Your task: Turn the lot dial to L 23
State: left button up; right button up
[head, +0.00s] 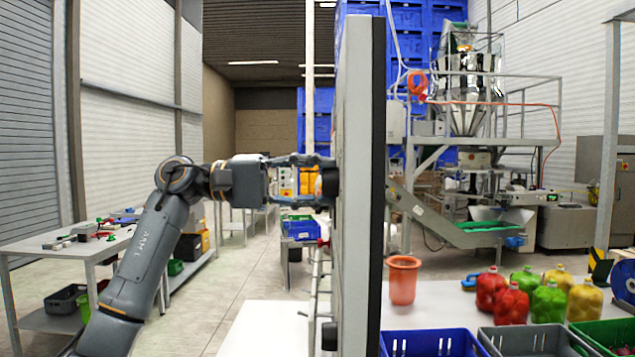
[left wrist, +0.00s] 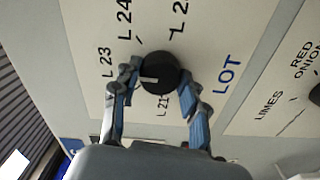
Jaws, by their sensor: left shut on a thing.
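The lot dial (left wrist: 160,72) is a round black knob on a pale panel marked LOT, in the left wrist view. Its white pointer mark faces left, toward the side where the L 23 label (left wrist: 107,62) is printed; I cannot tell if it lines up exactly. L 24 is printed above left, L 21 below. My left gripper (left wrist: 157,87) is shut on the dial, one finger on each side. In the head view the left gripper (head: 318,180) reaches the panel (head: 355,110), seen nearly edge-on; the dial's face is hidden there. My right gripper is not in view.
A second black knob (left wrist: 315,95) sits by LIMES and RED ONION labels. Right of the panel are a red-orange cup (head: 403,280), several colored bottles (head: 550,302) and crates (head: 430,343). A table (head: 60,240) with small items stands at left.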

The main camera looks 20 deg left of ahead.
pick_arm(q)
jog(key=o, duration=1.2)
jog(key=shift+c, duration=0.2)
jog(key=v, duration=1.2)
